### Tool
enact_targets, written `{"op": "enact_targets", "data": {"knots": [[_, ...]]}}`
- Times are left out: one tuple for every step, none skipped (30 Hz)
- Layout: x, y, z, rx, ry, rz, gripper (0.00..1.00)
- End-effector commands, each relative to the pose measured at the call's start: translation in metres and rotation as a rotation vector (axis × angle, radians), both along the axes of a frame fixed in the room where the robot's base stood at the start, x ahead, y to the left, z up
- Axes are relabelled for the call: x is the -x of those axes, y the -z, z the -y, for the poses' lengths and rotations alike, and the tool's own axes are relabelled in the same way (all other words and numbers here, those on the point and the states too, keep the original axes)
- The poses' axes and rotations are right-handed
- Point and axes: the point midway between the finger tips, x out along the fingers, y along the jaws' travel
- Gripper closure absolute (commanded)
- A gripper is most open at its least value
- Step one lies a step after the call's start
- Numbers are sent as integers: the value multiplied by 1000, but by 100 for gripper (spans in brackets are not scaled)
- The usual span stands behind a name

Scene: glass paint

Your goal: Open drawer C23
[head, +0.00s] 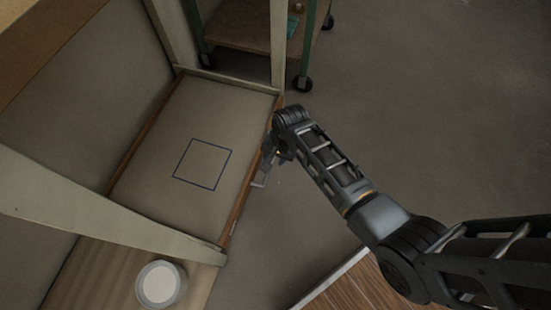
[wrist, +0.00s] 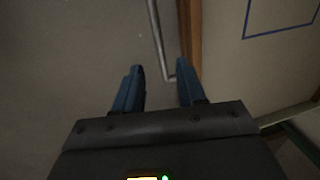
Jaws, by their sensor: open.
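A bar handle (head: 259,181) stands off the wooden front edge (head: 238,212) of a grey panel (head: 150,165) marked with a blue square outline. I cannot read any label, so I cannot tell whether this is C23. In the wrist view the thin metal handle (wrist: 156,32) runs down from the top, and its near end shows between my fingertips. My gripper (wrist: 159,68) is open, with one blue finger on each side of that end; contact cannot be told. In the head view my gripper (head: 269,160) is beside the front edge, partly hidden by my arm.
Pale posts (head: 100,222) frame the panel. A round white-topped object (head: 159,284) stands on wood at the lower left. A wheeled cart (head: 240,28) with green legs is behind. Grey floor (head: 430,120) is clear to the right.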

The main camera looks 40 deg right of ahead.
Motion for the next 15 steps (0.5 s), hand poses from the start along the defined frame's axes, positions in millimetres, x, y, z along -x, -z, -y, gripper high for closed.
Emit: {"op": "enact_targets", "data": {"knots": [[-1,6,-1,0,0,-1,60],[-1,10,-1,0,0,-1,60],[-2,16,-2,0,-1,-1,60],[-2,21,-2,0,-1,-1,60],[-3,25,-3,-1,-1,0,60],[-4,32,-3,0,-1,-1,60],[-4,37,-4,0,-1,-1,60],[-5,42,-5,0,-2,0,60],[-6,48,-5,0,-2,0,60],[-7,52,-6,0,-2,0,60],[-8,55,-6,0,-2,1,60],[-8,60,-7,0,-2,1,60],[-9,63,-7,0,-2,1,60],[-9,66,-7,0,-2,2,60],[-10,68,-8,0,-2,2,60]]}}
